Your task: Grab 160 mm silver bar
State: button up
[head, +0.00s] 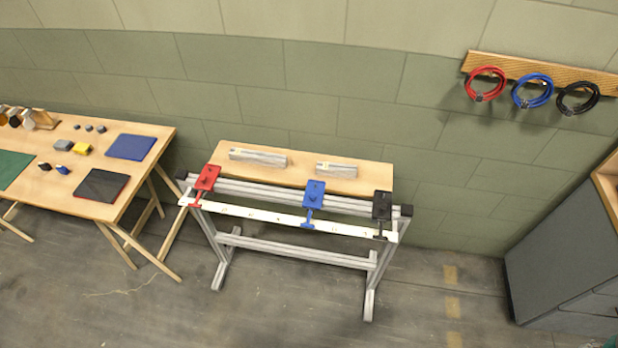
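Two silver bars lie on a wooden board behind a metal frame, in the middle of the head view. The longer silver bar (258,157) is on the left part of the board. The shorter silver bar (337,170) is to its right, with a gap between them. Each has a small pale mark that is too small to read, so I cannot tell from markings which is 160 mm. My gripper is not in view.
The metal frame (300,250) carries red (207,178), blue (314,194) and black (381,206) clamp-like fixtures in front of the wooden board (228,149). A wooden table (120,125) with mats and small items stands left. A grey cabinet (560,245) stands right. Coiled cables (533,92) hang above. The front floor is clear.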

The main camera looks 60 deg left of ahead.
aim_at(330, 169)
jog(key=z, duration=0.05)
jog(key=k, duration=1.4)
jog(key=u, duration=2.15)
jog(key=i, duration=0.95)
jog(key=u, duration=0.1)
